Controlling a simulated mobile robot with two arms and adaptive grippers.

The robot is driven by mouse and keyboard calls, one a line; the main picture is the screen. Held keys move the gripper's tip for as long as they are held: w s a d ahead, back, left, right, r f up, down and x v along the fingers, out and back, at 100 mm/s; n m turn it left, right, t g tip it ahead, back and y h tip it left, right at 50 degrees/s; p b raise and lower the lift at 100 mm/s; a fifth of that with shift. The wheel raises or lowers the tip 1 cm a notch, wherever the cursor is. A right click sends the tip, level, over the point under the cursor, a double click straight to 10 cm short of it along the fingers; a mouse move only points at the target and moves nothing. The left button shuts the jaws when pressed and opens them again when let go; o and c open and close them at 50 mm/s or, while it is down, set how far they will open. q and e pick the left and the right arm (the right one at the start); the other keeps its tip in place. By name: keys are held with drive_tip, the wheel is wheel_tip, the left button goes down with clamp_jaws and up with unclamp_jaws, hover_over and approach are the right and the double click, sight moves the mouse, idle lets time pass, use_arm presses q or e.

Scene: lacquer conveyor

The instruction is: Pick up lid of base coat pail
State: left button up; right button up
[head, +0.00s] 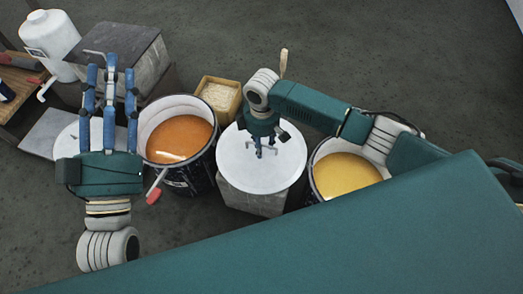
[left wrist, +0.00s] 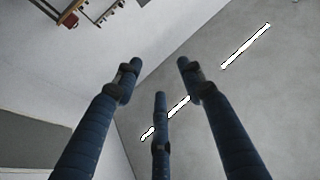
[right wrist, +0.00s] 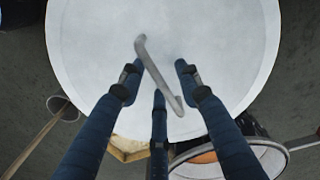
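A round white lid (head: 240,170) lies flat on a grey block between two open pails. In the right wrist view the lid (right wrist: 220,50) has a bent grey bar handle (right wrist: 158,75). My right gripper (head: 265,150) points down over this lid. Its fingers are spread open around the handle, apart from it; the exact height gap is hard to tell. My left gripper (head: 110,62) is open and empty, raised at the left. One pail (head: 180,140) holds orange liquid; the other pail (head: 345,172) holds yellow. No readable label shows which is base coat.
Another white disc (head: 68,140) lies partly hidden behind my left gripper. A wooden box (head: 222,95) with pale contents stands behind the lid. A dark-topped block (head: 125,45) and a white jug (head: 50,42) stand at the back left. The floor behind is clear.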

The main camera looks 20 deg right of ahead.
clamp_jaws()
